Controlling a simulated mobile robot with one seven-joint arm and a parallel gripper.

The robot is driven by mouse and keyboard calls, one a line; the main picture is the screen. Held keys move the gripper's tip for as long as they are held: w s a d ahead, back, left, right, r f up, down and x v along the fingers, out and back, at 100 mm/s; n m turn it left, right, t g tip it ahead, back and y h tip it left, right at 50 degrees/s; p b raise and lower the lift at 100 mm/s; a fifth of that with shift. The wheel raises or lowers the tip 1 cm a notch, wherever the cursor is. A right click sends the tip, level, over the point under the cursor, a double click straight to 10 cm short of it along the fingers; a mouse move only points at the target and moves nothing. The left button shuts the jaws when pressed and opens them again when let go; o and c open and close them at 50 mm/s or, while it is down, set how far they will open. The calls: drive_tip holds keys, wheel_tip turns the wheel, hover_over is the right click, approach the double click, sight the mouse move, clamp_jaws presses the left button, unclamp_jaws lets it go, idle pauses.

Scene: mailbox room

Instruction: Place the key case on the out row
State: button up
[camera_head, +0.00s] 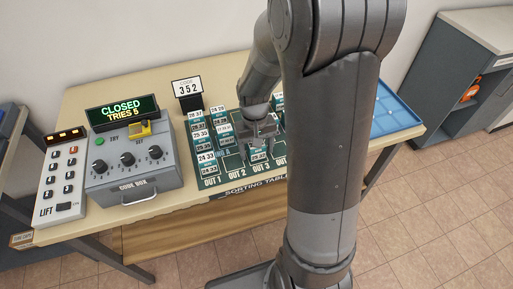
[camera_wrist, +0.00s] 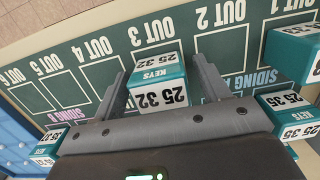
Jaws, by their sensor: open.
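A teal key case with white labels reading "25 32" and "KEYS" (camera_wrist: 158,62) stands in the OUT 3 column of the out row, beside the printed OUT 3 label; it covers the place where that slot's outline would be. It also shows in the head view as a small labelled case (camera_head: 258,157). My gripper (camera_wrist: 160,75) is open, with one finger on each side of this case and a visible gap to it. In the head view my gripper (camera_head: 258,135) is just above and behind the case. The OUT 2, OUT 4, OUT 5 and OUT 6 outlines look empty in the wrist view.
Another teal case (camera_wrist: 294,48) stands at OUT 1. More cases (camera_wrist: 288,110) stand near the gripper's right, and one (camera_wrist: 48,142) at its left. A blue tray (camera_head: 397,112) lies right.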

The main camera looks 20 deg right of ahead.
wheel_tip(320, 180, up, 12)
drive_tip(key=w, duration=0.1)
drive_tip(key=s+a+r+t, duration=0.1)
drive_tip(key=s+r+t, duration=0.2)
drive_tip(key=s+r, duration=0.2)
drive_tip(key=s+a+r+t, duration=0.1)
drive_tip(key=s+r+t, duration=0.3)
drive_tip(key=s, duration=0.6)
drive_tip(key=shift+s+r, duration=0.15)
drive_tip(key=shift+r, duration=0.8)
drive_tip(key=shift+o, duration=0.4)
drive_tip(key=shift+a, duration=0.1)
